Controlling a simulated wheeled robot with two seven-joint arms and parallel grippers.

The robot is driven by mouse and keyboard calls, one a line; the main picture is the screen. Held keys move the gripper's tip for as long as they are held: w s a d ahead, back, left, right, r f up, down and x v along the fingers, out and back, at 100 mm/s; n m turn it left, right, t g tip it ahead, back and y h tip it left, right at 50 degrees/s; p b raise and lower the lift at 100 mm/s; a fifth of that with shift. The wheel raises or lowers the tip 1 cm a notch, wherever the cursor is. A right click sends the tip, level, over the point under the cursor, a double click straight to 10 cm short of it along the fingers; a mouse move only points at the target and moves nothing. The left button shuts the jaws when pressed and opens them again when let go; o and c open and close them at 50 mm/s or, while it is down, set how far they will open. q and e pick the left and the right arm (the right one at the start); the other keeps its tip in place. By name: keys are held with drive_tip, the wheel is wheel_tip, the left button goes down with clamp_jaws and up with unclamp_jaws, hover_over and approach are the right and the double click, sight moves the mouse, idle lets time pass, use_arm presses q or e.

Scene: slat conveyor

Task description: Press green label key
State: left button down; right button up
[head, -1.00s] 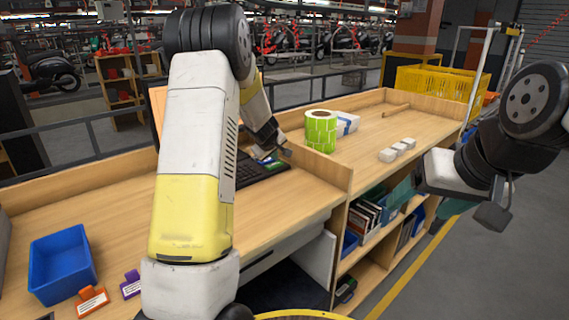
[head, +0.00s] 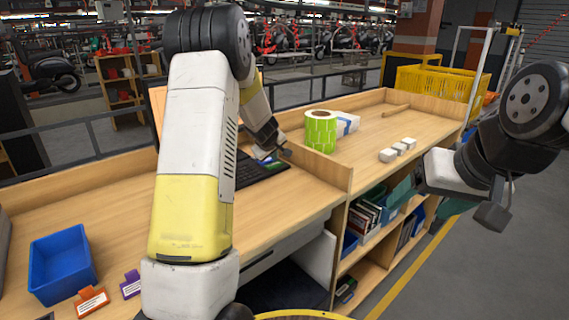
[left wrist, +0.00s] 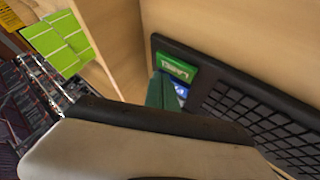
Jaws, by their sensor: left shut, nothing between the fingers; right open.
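The green label key (left wrist: 177,68) shows in the left wrist view at the end of a black keyboard (left wrist: 262,128), beside a blue key (left wrist: 181,90). In the head view the keyboard (head: 255,170) lies on the desk, partly behind my left arm, and the keys are too small to tell apart. My left gripper (head: 268,153) is shut and empty, pointing down close over the key end of the keyboard. I cannot tell whether it touches the green key. My right gripper (head: 490,215) is open and empty, off the right side of the bench.
A roll of green labels (head: 320,132) and a white-and-blue box (head: 347,123) stand on the bench beyond a low wooden divider. Small white boxes (head: 398,150) sit further right. A blue bin (head: 62,265) stands at the left. The bench front at right is clear.

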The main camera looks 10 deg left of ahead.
sight(274, 166)
use_arm(q)
drive_tip(key=shift+f, duration=0.4)
drive_tip(key=shift+f, duration=0.45)
idle(0.5)
drive_tip(key=shift+r, duration=3.4)
